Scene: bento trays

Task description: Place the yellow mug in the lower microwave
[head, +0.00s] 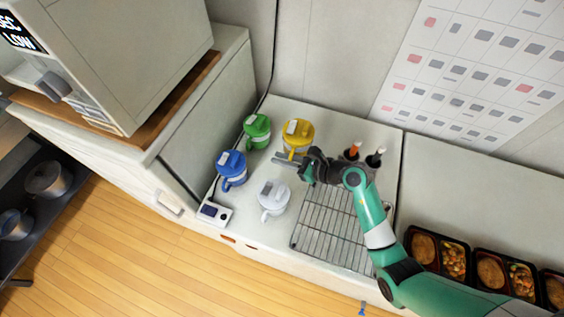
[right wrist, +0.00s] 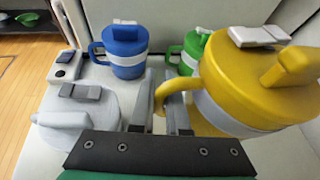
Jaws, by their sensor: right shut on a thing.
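The yellow mug (head: 298,136), with a grey band and a lid, stands on the white counter behind my right gripper (head: 290,164). In the right wrist view the yellow mug (right wrist: 262,85) is large at the right, with its handle by the fingers. My right gripper (right wrist: 165,110) is shut on the yellow mug at its handle side; the exact grip is partly hidden. A microwave-like box (head: 125,50) with a lit display stands at upper left. I cannot tell whether it is the lower microwave. My left gripper is not in view.
Green (head: 257,131), blue (head: 231,170) and white (head: 272,200) mugs stand close by. A wire rack (head: 330,232) lies right of the white mug. A small device (head: 213,212) sits at the counter's front edge. Bento trays (head: 438,258) lie at lower right.

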